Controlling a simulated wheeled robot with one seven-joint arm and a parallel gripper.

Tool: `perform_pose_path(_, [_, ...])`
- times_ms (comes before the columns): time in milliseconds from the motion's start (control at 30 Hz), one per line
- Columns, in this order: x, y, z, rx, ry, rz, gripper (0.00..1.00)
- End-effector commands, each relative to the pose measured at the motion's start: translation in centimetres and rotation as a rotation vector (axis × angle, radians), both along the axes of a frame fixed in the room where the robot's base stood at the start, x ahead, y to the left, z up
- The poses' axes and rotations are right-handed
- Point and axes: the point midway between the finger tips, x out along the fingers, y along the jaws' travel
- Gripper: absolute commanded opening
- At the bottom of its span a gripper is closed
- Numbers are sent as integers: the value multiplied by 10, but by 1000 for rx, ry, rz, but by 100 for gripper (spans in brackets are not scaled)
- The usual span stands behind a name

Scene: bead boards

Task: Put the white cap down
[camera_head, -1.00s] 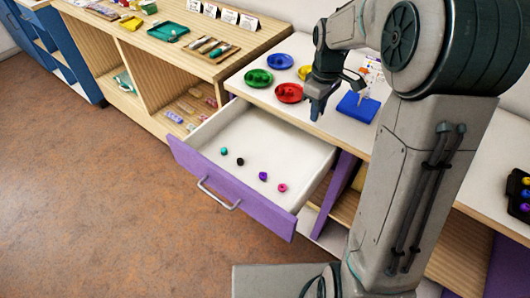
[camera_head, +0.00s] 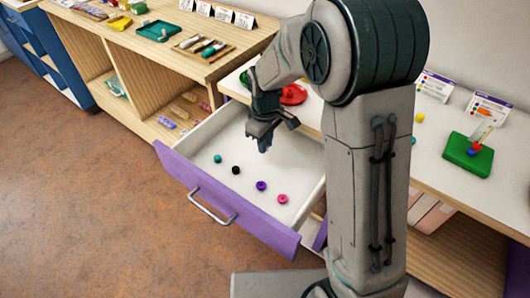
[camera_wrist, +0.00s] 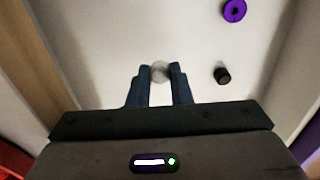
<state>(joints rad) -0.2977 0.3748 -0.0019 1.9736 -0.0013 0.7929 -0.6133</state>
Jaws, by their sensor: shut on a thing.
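The white cap (camera_wrist: 159,71) shows in the wrist view as a pale round thing between my two fingertips. My gripper (camera_wrist: 160,74) is shut on it. In the head view my gripper (camera_head: 264,146) points down over the open drawer (camera_head: 276,196), near its back edge; the cap itself cannot be made out there. The drawer has a purple front and a white floor. The height of the cap above the floor is hard to tell.
In the drawer lie a teal bead (camera_head: 217,158), a black bead (camera_head: 236,170), a purple bead (camera_head: 261,185) and a pink bead (camera_head: 283,199), apart from each other. Drawer walls surround my gripper. A red dish (camera_head: 294,94) stands on the counter behind.

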Motion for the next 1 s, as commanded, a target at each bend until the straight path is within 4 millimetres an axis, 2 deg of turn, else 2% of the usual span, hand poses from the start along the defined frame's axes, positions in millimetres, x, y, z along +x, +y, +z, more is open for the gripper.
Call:
perform_pose_path(167, [0, -1, -15, 0, 1, -1, 0])
perform_pose_path(333, [0, -1, -39, 0, 1, -3, 0])
perform_pose_path(700, [0, -1, -44, 1, -1, -2, 0])
perform_pose_path(733, [0, -1, -44, 0, -1, -2, 21])
perform_pose_path(800, [0, -1, -43, 0, -1, -2, 40])
perform_pose_path(1000, [0, -1, -43, 0, -1, -2, 40])
